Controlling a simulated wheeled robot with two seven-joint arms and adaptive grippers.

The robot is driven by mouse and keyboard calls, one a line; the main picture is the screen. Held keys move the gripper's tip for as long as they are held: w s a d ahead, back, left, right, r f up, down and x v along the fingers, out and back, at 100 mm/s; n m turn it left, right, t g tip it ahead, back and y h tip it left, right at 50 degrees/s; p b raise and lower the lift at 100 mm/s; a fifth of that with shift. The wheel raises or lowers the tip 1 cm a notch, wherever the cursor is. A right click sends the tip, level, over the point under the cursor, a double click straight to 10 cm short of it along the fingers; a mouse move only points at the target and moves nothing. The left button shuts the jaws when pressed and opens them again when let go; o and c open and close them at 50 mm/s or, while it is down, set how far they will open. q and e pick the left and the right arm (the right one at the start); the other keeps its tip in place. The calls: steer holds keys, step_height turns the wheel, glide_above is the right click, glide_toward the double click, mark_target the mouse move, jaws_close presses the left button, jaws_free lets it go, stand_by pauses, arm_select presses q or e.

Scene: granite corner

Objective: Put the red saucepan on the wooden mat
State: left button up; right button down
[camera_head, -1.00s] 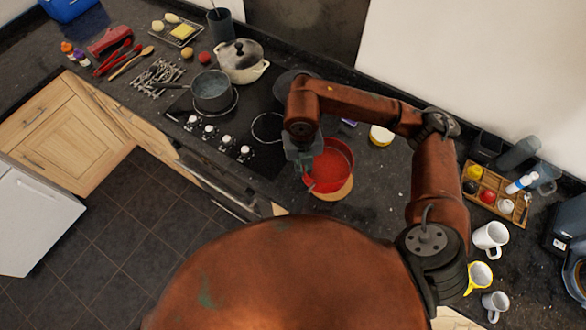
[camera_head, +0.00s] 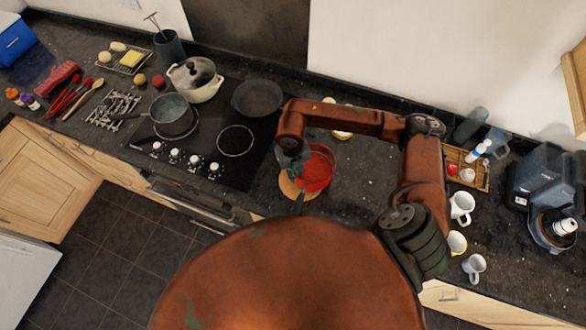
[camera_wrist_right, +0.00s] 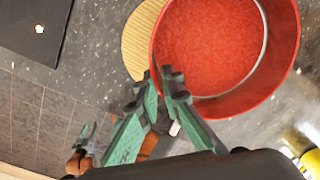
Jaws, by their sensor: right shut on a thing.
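The red saucepan (camera_head: 317,169) is held by my right gripper (camera_head: 294,163), which is shut on it at the side near its rim. In the right wrist view the saucepan (camera_wrist_right: 215,50) fills the upper right, and the fingers (camera_wrist_right: 165,95) meet at its near edge. The round wooden mat (camera_head: 291,190) lies on the counter, partly hidden by the saucepan. The mat (camera_wrist_right: 138,42) shows left of the saucepan in the wrist view. I cannot tell whether the saucepan touches it. What looks like my left gripper (camera_wrist_right: 84,145) is small at the lower left there; its opening is unclear.
The black hob (camera_head: 215,150) is left of the mat, with a grey pot (camera_head: 172,116), a cream lidded pot (camera_head: 196,80) and a dark frying pan (camera_head: 257,97). White mugs (camera_head: 461,207) and a coffee machine (camera_head: 550,195) stand right.

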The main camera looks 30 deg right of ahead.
steer(key=shift+f, duration=0.25)
steer(key=shift+w+f, duration=0.1)
steer(key=shift+f, duration=0.05)
steer(key=shift+f, duration=0.1)
steer(key=c, duration=2.1)
jaws_free()
steer(key=shift+r, duration=0.2)
step_height(320, 180, up, 12)
steer(key=b, duration=0.2)
steer(key=shift+a, duration=0.35)
steer(key=shift+f, duration=0.15)
